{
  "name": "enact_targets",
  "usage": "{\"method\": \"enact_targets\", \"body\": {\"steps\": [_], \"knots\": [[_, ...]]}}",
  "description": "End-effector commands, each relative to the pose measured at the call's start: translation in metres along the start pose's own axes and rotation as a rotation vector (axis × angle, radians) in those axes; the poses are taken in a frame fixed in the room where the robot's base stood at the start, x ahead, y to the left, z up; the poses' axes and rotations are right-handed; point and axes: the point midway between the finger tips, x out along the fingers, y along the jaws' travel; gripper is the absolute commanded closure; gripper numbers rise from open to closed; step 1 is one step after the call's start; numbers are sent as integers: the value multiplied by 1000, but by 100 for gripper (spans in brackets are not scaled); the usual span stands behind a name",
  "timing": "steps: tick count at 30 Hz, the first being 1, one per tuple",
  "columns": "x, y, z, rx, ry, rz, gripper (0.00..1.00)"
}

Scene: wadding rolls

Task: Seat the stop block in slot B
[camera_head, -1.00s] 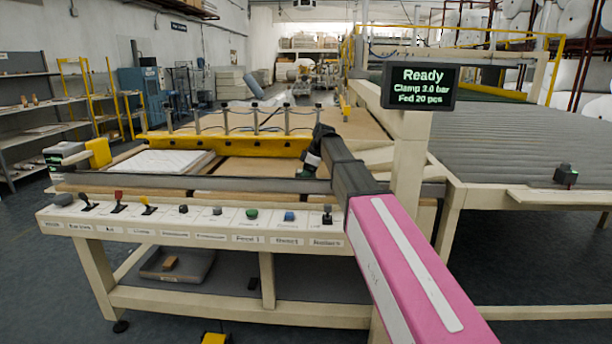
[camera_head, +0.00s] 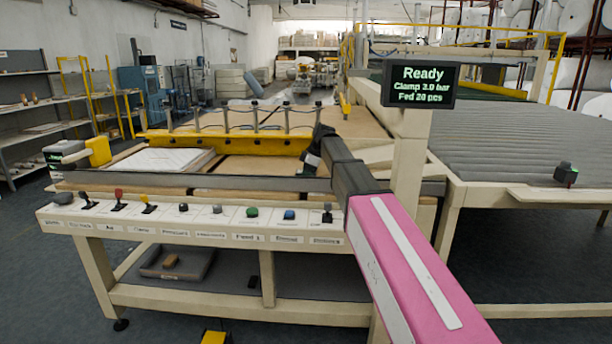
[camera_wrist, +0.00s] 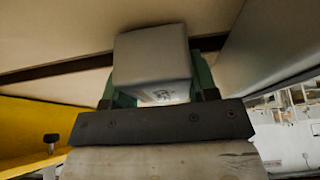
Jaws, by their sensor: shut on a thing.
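In the wrist view the stop block (camera_wrist: 152,62) is a grey block with rounded edges and small faint marks on its near lower face. My gripper (camera_wrist: 154,85) is shut on it, with a green finger on each side. Behind the block, a long dark slot (camera_wrist: 55,69) runs between two pale beige boards. I cannot tell whether this is slot B, or whether the block touches the boards. In the head view my gripper end (camera_head: 314,150) is dark and small at the right end of the yellow bar, over the table.
A yellow clamp bar (camera_head: 220,144) with several upright rods crosses the table. A white quilted pad (camera_head: 160,161) lies at left. A grey rail (camera_head: 220,183) and a control panel (camera_head: 190,228) with knobs line the front. The screen (camera_head: 418,85) reads Ready, Clamp 3.0 bar.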

Motion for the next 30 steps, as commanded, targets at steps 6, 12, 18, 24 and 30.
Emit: {"method": "enact_targets", "body": {"steps": [6,12,18,24,30], "knots": [[0,0,0,0,1,1,86],[0,0,0,0,1,1,27],[0,0,0,0,0,0,17],[-4,0,0,0,0,1,17],[-32,1,0,0,1,2,17]]}}
